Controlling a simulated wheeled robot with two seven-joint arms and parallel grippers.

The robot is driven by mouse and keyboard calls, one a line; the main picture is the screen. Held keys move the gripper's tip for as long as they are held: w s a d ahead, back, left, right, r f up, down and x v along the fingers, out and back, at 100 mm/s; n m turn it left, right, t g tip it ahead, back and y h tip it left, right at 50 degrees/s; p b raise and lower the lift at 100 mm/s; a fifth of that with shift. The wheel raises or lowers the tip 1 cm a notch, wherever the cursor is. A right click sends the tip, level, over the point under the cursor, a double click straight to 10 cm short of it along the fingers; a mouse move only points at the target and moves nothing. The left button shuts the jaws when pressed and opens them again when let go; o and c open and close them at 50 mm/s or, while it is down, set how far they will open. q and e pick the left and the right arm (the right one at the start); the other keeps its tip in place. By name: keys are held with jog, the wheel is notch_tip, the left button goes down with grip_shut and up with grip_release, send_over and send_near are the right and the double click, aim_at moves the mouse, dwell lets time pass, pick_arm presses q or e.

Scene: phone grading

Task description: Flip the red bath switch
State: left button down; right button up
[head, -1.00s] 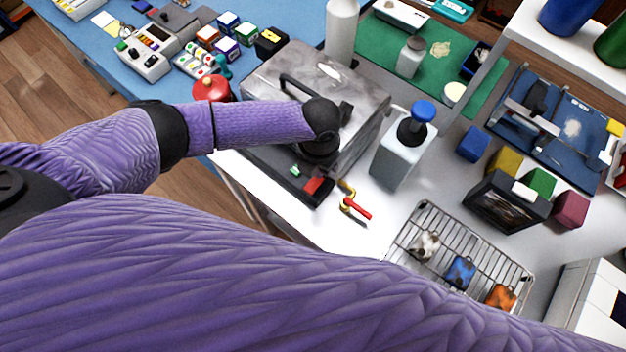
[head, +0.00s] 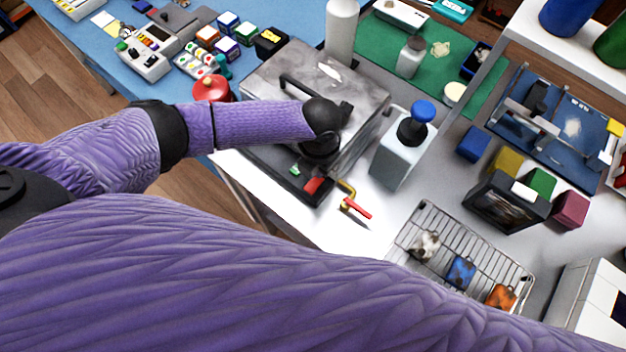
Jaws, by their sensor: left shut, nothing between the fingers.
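The bath is a grey metal box (head: 363,98) with a lid and a black handle, in the middle of the head view. A red switch (head: 315,186) sits on the dark front base of the bath, near a small green piece (head: 295,170). My left gripper (head: 319,158) is black, points down in front of the bath, and is just above and behind the red switch in the picture. It is shut and empty. Its fingertips are hard to make out against the dark base, so I cannot tell whether they touch the switch. My right gripper is out of view.
A brass valve with a red lever (head: 357,208) sticks out at the bath's front right corner. A wire rack (head: 410,238) holds several phone-like pieces. A red round container (head: 211,88) is behind my forearm.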

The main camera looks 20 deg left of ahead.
pick_arm(q)
jog(key=shift+f+b, duration=0.3)
jog(key=shift+f, duration=0.1)
dwell(0.3)
notch_tip(320, 180, up, 7)
jog(key=p, duration=0.6)
jog(key=shift+p, duration=0.3)
